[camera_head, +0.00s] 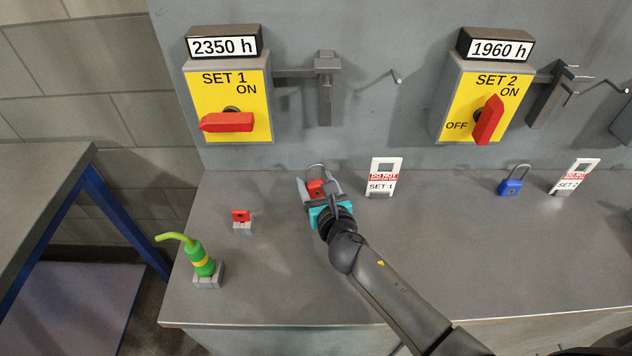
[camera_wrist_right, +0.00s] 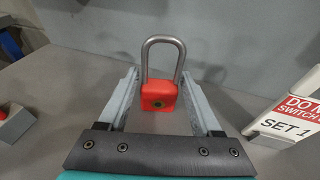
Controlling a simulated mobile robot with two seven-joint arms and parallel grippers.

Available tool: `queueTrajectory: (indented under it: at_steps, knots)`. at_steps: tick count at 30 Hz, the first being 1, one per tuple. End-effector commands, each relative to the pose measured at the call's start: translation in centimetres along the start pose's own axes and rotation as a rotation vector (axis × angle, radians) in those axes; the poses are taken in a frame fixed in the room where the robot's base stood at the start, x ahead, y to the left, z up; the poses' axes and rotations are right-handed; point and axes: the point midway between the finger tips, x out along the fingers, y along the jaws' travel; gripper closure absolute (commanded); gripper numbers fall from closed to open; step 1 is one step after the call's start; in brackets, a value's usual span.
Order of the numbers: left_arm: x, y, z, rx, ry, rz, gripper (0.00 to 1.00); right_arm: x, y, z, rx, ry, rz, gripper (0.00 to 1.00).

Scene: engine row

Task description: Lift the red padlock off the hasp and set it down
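The red padlock (camera_head: 316,188) stands on the grey counter in front of the panel, with its steel shackle upright; the right wrist view shows it too (camera_wrist_right: 159,96). My right gripper (camera_head: 320,186) is around the padlock, one finger on each side. In the right wrist view the fingers (camera_wrist_right: 160,85) are spread, with a narrow gap beside the red body on each side. The hasp of SET 1 (camera_head: 325,88) on the panel carries no padlock. My left gripper is not in view.
A white SET 1 tag (camera_head: 383,178) stands right of the padlock. A small red item on a grey block (camera_head: 241,221) and a green bottle (camera_head: 202,262) are to the left. A blue padlock (camera_head: 511,186) and SET 2 tag (camera_head: 575,177) stand right. The counter's front middle is clear.

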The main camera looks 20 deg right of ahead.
Motion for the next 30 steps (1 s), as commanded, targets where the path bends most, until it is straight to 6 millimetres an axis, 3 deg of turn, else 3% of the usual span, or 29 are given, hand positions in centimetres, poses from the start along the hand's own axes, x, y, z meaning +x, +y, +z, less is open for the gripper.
queueTrajectory:
  at_steps: [6,17,30]
  knots:
    - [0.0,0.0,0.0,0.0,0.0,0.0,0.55,0.0,0.0,0.0,0.0,0.0,0.0,0.1]
    - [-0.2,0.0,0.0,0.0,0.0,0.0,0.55,-0.7,0.0,-0.1,-0.001,0.003,0.0,0.1]
    - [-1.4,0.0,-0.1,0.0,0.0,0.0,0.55,-8.2,0.0,-0.1,0.0,0.004,0.002,0.1]
